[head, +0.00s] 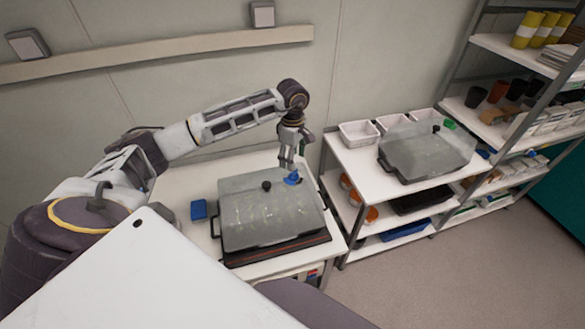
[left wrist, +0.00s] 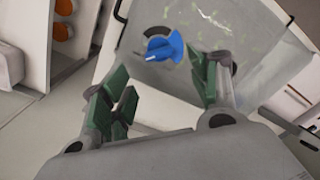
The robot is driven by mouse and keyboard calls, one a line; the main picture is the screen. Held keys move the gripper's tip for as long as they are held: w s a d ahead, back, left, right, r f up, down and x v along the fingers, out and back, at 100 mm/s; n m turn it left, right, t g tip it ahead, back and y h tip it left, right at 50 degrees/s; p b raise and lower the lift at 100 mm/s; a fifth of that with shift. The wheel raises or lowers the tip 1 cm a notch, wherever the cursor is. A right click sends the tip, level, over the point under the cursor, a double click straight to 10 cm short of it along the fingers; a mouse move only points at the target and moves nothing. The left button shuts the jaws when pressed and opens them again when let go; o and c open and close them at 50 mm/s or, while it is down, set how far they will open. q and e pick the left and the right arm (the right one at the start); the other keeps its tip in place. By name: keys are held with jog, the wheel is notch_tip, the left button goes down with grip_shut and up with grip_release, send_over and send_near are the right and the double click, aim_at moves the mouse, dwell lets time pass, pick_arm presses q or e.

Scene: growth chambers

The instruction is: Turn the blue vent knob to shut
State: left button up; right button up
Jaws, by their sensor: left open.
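The blue vent knob (head: 292,178) sits on the top of a grey, see-through growth chamber lid (head: 255,205), near its back right corner. In the left wrist view the knob (left wrist: 168,47) shows its raised grip, with a pale mark on it and a dark scale beside it. My left gripper (head: 287,163) is just above and behind the knob. In the left wrist view its green-padded fingers (left wrist: 160,98) are spread apart and empty, with the knob beyond their tips and not between them. My right gripper is not in view.
A black knob (head: 266,186) sits on the same lid. A blue block (head: 198,209) lies left of the chamber. A second chamber (head: 425,150) with a green knob (head: 449,124) stands on the right shelf unit, with white bins (head: 358,133) behind. The wall is close behind my arm.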

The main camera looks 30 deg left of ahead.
aim_at(294, 174)
pick_arm(q)
jog(key=shift+f+p, duration=0.65)
jog(key=shift+f, duration=2.5)
jog(key=c, duration=1)
